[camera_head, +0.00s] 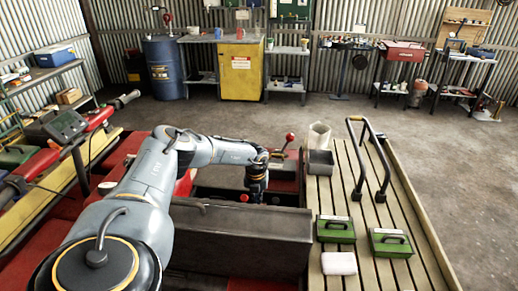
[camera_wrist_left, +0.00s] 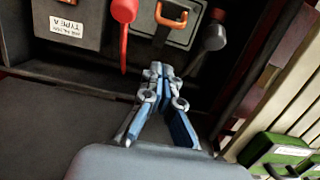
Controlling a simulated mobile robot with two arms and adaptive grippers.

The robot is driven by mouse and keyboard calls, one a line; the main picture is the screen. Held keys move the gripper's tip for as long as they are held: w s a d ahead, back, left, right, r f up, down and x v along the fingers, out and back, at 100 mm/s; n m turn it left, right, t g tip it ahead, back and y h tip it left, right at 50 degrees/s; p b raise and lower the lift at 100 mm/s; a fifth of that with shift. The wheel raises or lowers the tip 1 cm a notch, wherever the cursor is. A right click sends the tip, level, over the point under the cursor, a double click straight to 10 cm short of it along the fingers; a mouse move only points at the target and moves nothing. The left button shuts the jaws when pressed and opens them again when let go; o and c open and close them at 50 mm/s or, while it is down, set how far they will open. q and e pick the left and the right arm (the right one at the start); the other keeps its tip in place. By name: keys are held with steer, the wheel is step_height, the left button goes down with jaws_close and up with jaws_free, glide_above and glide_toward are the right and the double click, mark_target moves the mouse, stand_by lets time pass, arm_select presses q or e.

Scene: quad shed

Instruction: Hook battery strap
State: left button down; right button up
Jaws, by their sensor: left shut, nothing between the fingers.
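In the head view my left gripper (camera_head: 257,190) reaches down into a dark compartment (camera_head: 245,238), where my arm and the compartment wall hide much. I cannot tell which part is the strap. My right gripper is not in view.
A slatted wooden deck (camera_head: 345,190) to the right carries green cases (camera_head: 336,229), a white block (camera_head: 339,263), a grey bin (camera_head: 320,164) and a black rail (camera_head: 372,160). A red-knobbed lever (camera_head: 290,137) stands behind the gripper.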

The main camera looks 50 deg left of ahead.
arm_select(q)
steer(key=w+f+b, duration=0.1)
steer(key=f, duration=0.1)
steer(key=w+a+f+b, duration=0.1)
steer(key=f, duration=0.1)
steer(key=w+a+f+b, duration=0.1)
steer(key=f, duration=0.1)
steer(key=shift+a+b, duration=0.1)
steer(key=shift+b, duration=0.2)
steer(key=shift+a+r, duration=0.1)
